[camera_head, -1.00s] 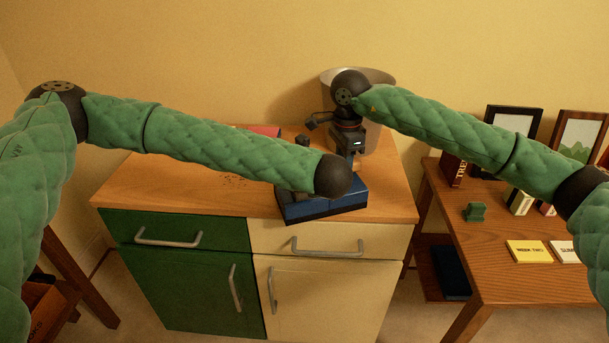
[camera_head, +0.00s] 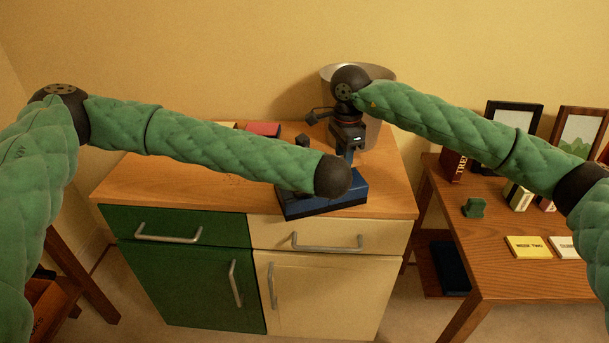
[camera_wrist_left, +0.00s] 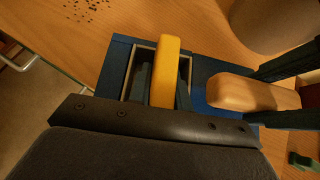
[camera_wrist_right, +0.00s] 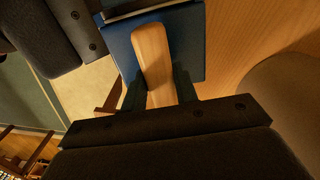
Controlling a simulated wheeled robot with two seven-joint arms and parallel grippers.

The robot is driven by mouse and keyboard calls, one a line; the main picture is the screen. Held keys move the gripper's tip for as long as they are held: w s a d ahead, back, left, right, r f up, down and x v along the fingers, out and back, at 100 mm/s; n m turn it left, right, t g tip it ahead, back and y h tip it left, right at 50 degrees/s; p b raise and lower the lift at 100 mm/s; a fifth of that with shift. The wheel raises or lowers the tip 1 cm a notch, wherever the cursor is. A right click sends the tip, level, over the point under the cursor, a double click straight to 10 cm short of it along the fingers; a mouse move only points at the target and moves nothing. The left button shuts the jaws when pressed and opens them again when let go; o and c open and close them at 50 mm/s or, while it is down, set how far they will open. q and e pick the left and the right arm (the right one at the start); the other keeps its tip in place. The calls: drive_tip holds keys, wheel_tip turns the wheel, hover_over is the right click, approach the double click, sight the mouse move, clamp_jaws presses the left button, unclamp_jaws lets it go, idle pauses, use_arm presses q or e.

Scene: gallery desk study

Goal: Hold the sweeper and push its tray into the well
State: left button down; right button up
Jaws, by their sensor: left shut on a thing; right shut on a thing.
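The sweeper is a blue box-like body (camera_head: 325,205) on the cabinet top, with a pale-rimmed rectangular opening in the left wrist view. A yellow handle (camera_wrist_left: 168,65) stands over that opening. My left gripper (camera_wrist_left: 162,92) is shut on the yellow handle. A light wooden handle (camera_wrist_right: 153,58) sits on the blue body and also shows in the left wrist view (camera_wrist_left: 250,94). My right gripper (camera_wrist_right: 158,92) is shut on it. My left wrist hides part of the sweeper in the head view. How deep the tray sits in the well cannot be told.
Dark crumbs (camera_wrist_left: 90,8) lie on the wooden cabinet top (camera_head: 160,180). A grey bin (camera_head: 378,125) stands behind my right gripper. A red book (camera_head: 263,129) lies at the back. A side table (camera_head: 495,275) with cards and frames stands at the right.

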use_arm(q)
drive_tip(key=c, duration=1.2)
unclamp_jaws()
drive_tip(key=shift+r, duration=3)
clamp_jaws()
